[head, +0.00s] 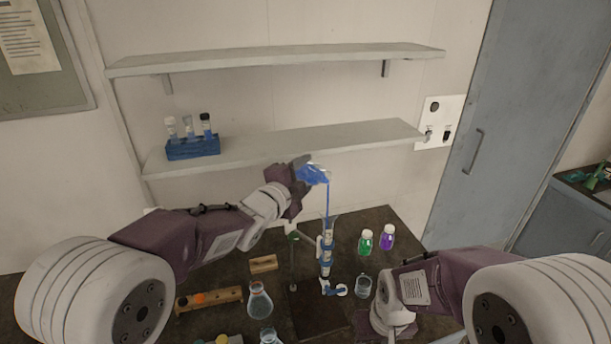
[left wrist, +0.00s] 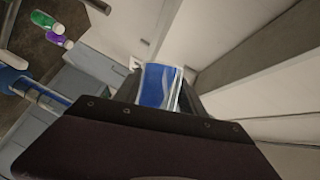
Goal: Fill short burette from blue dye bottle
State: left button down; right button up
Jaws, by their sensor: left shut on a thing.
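My left gripper (head: 300,180) is shut on the blue dye bottle (head: 313,174), held tipped to the right above the burette. A blue stream runs down from the bottle's mouth to the top of the short burette (head: 327,247). The burette stands upright in a stand, with blue fittings and a blue stopcock at its foot. In the left wrist view the bottle (left wrist: 158,86) shows blue between the jaws, and a blue tube-like part lies at the left. My right arm is low at the right; its jaws are not clearly seen.
A green bottle (head: 366,242) and a purple bottle (head: 387,237) stand right of the burette. A beaker (head: 363,286) stands beside its foot. A flask (head: 259,300) and a wooden rack (head: 208,299) are at the left. Two shelves hang behind; the lower one holds a blue tube rack (head: 193,148).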

aim_at(316, 167)
pick_arm(q)
jog(key=shift+m+t+b, duration=0.3)
jog(key=shift+m+b, duration=0.1)
jog(key=shift+b, duration=0.95)
jog(key=r+n+p, duration=0.1)
jog(key=p, duration=0.4)
jog(key=shift+r+n+g, duration=0.25)
jog(key=shift+n+g, duration=0.05)
jog(key=shift+g, duration=0.1)
jog(key=n+g+p, duration=0.1)
jog(key=p, duration=0.4)
jog(key=s+d+n+g+p, duration=0.1)
jog(key=n+p, duration=0.1)
jog(key=p, duration=0.3)
jog(key=s+n+g+p, duration=0.1)
jog(key=n+g+p, duration=0.1)
jog(key=p, duration=0.4)
jog(key=shift+s+d+f+h, duration=0.15)
jog(key=shift+f+h, duration=0.15)
jog(key=shift+f, duration=0.1)
jog(key=shift+s+d+r+n+p, duration=0.15)
jog(key=shift+r+n+p, duration=0.35)
jog(key=shift+r+p, duration=0.35)
jog(key=shift+d+g, duration=0.1)
jog(key=shift+g, duration=0.2)
jog(key=shift+s+d+r+n+h, duration=0.1)
jog(key=shift+s+r+n+h, duration=0.2)
jog(key=shift+r+n, duration=0.15)
jog(key=shift+s, duration=0.1)
